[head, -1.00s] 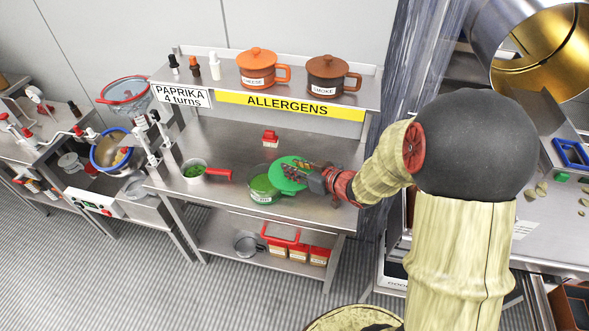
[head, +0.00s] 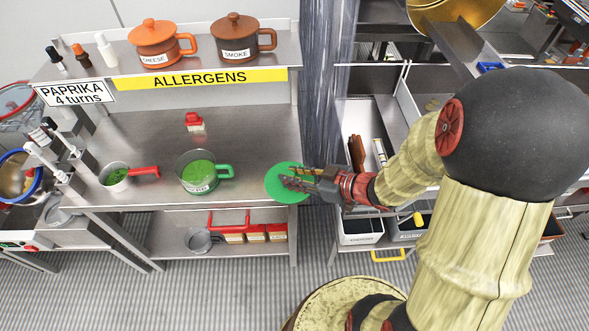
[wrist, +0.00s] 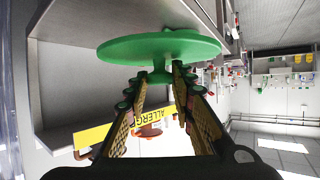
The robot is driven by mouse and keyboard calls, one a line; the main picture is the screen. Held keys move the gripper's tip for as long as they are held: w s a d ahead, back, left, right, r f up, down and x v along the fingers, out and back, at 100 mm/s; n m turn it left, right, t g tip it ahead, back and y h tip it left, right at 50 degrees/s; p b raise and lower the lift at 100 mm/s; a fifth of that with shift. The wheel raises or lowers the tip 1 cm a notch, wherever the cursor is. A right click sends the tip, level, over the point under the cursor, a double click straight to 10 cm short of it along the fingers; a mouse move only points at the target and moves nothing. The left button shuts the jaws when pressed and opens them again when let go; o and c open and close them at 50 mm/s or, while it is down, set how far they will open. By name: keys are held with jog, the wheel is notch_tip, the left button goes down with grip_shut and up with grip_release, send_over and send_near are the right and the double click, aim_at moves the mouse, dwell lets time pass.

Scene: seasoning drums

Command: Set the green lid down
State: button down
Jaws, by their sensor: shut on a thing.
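The green lid (head: 284,183) is a flat round disc at the right end of the steel table. In the wrist view the lid (wrist: 150,47) shows with its knob between the fingertips. My gripper (head: 298,182) is shut on the lid's knob and holds it near the table's right edge; whether it touches the tabletop is not clear. The pot with the green handle (head: 203,172) stands open on the table to the left of the lid, with green contents showing.
A white pot with a red handle (head: 118,177) and a small red-topped jar (head: 194,122) stand on the table (head: 245,140). The shelf above holds an orange pot (head: 158,45) and a brown pot (head: 238,40). The tabletop right of the green-handled pot is mostly clear.

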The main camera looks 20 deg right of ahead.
aim_at(288, 164)
jog(key=w+f+b, duration=0.1)
jog(key=w, duration=0.1)
jog(key=w+f, duration=0.1)
jog(key=w, duration=0.2)
jog(key=w+f+b, duration=0.1)
jog(key=w, duration=0.1)
jog(key=shift+w+d+f+b, duration=0.25)
jog(key=shift+f+b, duration=0.05)
jog(key=shift+f, duration=0.1)
jog(key=w+f+b, duration=0.2)
jog(key=w+f, duration=0.3)
jog(key=shift+w+d+f, duration=0.1)
jog(key=shift+d, duration=0.1)
jog(key=shift+w+f+b, duration=0.15)
jog(key=shift+f+b, duration=0.1)
jog(key=shift+b, duration=0.05)
notch_tip(288, 164, down, 3)
jog(key=shift+w+f+b, duration=0.15)
jog(key=shift+f+b, duration=0.05)
jog(key=shift+b, duration=0.75)
jog(key=c, duration=1.5)
grip_release()
